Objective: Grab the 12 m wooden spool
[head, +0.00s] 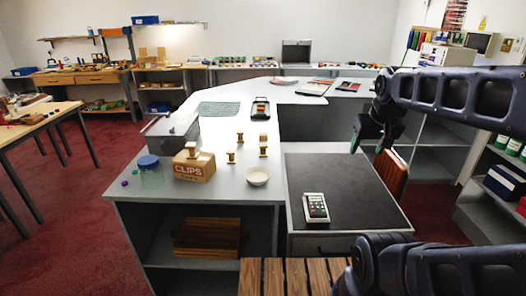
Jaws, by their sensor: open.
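Several small wooden spools stand on the grey counter (215,113): one at the front left (231,157), one behind it (240,139) and one to the right (263,146). Another spool (191,149) sits on top of the cardboard CLIPS box (194,170). Their length markings are too small to read, so I cannot tell which is the 12 m one. My gripper (367,148) is open and empty, pointing down, to the right of all the spools and well apart from them.
A white bowl (258,177), a glass jar with a blue lid (149,172) and a grey box (170,132) stand around the spools. A calculator-like device (316,207) lies on the dark mat (345,180). The counter behind the spools has free room.

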